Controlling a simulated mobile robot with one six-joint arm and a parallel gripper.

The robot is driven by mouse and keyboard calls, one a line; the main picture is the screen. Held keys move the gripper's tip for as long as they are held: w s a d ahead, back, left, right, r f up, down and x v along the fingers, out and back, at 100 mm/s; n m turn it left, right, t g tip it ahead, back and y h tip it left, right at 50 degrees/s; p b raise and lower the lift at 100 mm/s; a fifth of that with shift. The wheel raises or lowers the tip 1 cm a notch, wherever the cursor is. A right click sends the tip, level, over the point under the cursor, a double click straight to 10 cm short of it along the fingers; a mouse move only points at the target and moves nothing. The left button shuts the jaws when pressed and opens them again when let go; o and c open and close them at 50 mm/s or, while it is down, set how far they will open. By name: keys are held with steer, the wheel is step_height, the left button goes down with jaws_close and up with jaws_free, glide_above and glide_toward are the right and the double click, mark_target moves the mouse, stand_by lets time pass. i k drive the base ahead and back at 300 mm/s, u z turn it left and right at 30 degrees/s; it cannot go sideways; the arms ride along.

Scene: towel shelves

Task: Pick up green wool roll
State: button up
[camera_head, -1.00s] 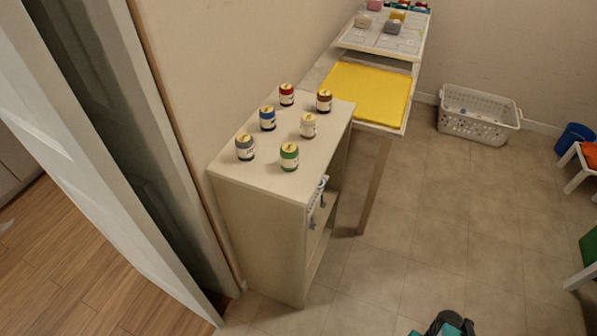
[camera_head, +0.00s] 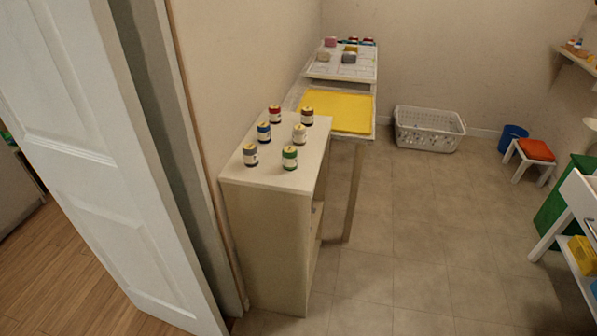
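A small green cylinder with a pale label (camera_head: 290,157), which looks like the green wool roll, stands upright on top of the beige cabinet (camera_head: 270,180), at its front right corner. Similar cylinders stand near it: a grey one (camera_head: 250,155) to its left, a white one (camera_head: 299,134) just behind, a blue one (camera_head: 263,131), a red one (camera_head: 274,113) and a brown one (camera_head: 307,116). They stand apart from each other. My gripper is not in view.
A white door (camera_head: 90,160) stands open at the left. A white basket (camera_head: 428,130), a blue bucket (camera_head: 512,139) and a white stool with an orange top (camera_head: 536,150) stand farther right. The tiled floor right of the cabinet is clear.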

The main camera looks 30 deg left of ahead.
mark_target(290, 154)
steer(key=k, duration=1.35)
steer(key=u, duration=4.15)
steer(key=i, duration=0.15)
steer(key=z, duration=2.45)
steer(key=i, duration=0.95)
steer(key=u, duration=0.05)
